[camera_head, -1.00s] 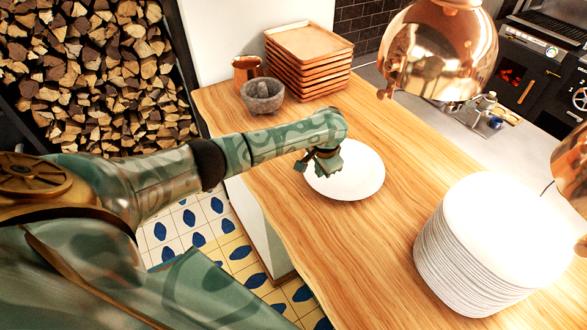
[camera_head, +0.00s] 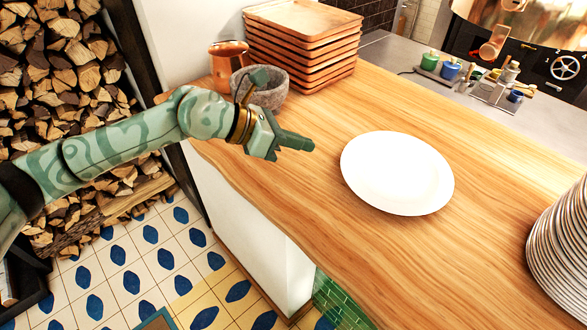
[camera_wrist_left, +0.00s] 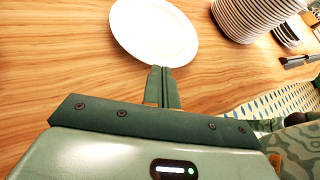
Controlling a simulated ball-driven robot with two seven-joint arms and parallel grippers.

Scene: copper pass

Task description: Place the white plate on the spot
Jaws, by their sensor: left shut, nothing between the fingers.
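A single white plate (camera_head: 397,173) lies flat on the wooden counter (camera_head: 330,225). My left gripper (camera_head: 308,146) is shut and empty over the counter, to the left of the plate and apart from it. In the left wrist view the closed fingers (camera_wrist_left: 163,72) point toward the near edge of the white plate (camera_wrist_left: 155,28). No marked spot can be made out on the counter. My right gripper is in neither view.
A tall stack of white plates (camera_head: 562,250) stands at the right edge. Wooden trays (camera_head: 302,45), a stone mortar (camera_head: 268,92) and a copper mug (camera_head: 228,62) stand at the back left. The counter around the plate is clear.

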